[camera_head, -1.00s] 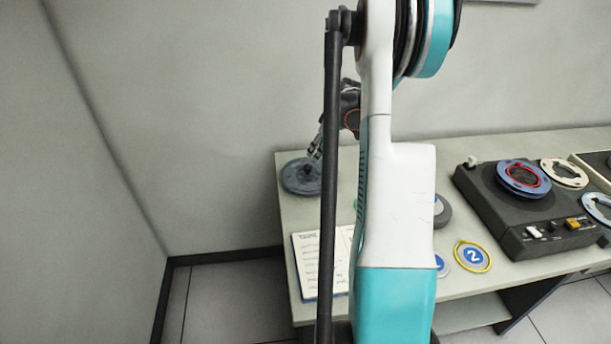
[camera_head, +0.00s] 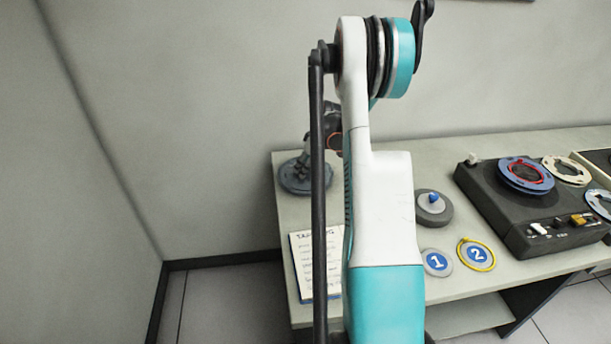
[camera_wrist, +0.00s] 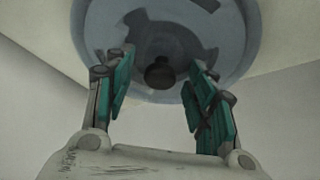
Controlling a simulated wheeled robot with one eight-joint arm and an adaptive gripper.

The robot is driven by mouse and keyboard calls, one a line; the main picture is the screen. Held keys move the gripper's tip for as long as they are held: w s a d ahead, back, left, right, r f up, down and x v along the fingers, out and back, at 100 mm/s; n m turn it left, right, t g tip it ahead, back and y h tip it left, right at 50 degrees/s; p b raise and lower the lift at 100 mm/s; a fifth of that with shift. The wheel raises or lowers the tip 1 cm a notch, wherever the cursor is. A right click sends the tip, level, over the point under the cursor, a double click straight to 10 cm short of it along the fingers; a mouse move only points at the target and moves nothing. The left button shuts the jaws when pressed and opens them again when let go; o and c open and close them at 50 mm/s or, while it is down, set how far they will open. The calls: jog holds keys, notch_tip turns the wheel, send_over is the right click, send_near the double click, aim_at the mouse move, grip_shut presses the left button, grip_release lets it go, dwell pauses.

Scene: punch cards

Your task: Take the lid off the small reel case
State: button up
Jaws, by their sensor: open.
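A round grey-blue case (camera_head: 292,187) lies at the back left corner of the table. In the wrist view its translucent lid (camera_wrist: 232,30) shows a reel shape beneath and a dark knob (camera_wrist: 159,74) at the centre. My gripper (camera_head: 303,170) is over this case. In the wrist view my gripper (camera_wrist: 157,82) is open, one teal finger on each side of the knob with gaps between. A smaller round grey case (camera_head: 445,213) with a blue knob (camera_head: 434,198) stands farther right. I cannot tell for certain which one the task names.
A tape machine (camera_head: 510,205) with reels stands to the right. Discs marked 1 (camera_head: 437,262) and 2 (camera_head: 477,256) lie near the front edge; disc 2 has a yellow ring. A written sheet (camera_head: 303,262) lies at the left front, partly behind my arm.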

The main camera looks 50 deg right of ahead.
jog(key=c, duration=1.2)
jog(key=shift+r, duration=0.15)
